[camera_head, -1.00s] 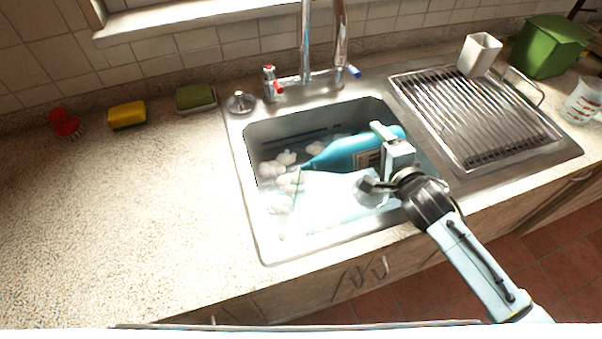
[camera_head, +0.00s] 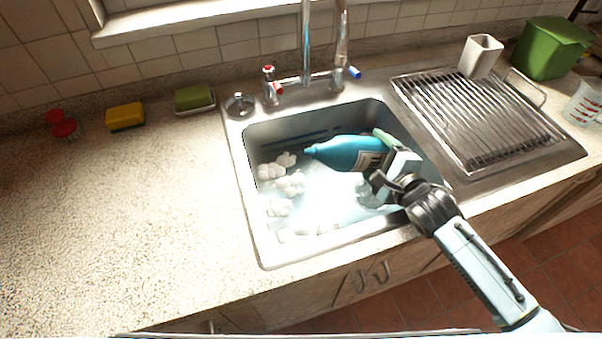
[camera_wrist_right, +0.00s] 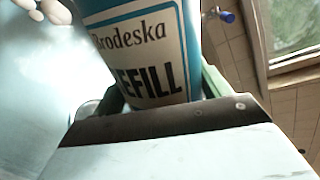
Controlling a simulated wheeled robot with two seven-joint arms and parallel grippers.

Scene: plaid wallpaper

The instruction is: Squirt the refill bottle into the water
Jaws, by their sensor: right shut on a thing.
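The blue refill bottle (camera_head: 345,152) lies nearly level above the sink, its nozzle pointing left over the water (camera_head: 325,195). No stream shows at the nozzle. My right gripper (camera_head: 388,153) is shut around the bottle's right part, near the sink's right side. In the right wrist view the bottle (camera_wrist_right: 138,45) stands between the gripper's green fingers, with its "Brodeska REFILL" label facing the camera. White foam clumps (camera_head: 290,184) float at the left and front of the water. My left gripper is not in view.
The tap (camera_head: 306,50) stands behind the sink (camera_head: 240,185). A ridged drainer (camera_head: 470,115) with a white cup (camera_head: 480,55) is at the right. A green box (camera_head: 550,48) and a measuring jug (camera_head: 583,103) stand beyond. Sponges (camera_head: 126,116) and a red brush (camera_head: 62,124) sit back left.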

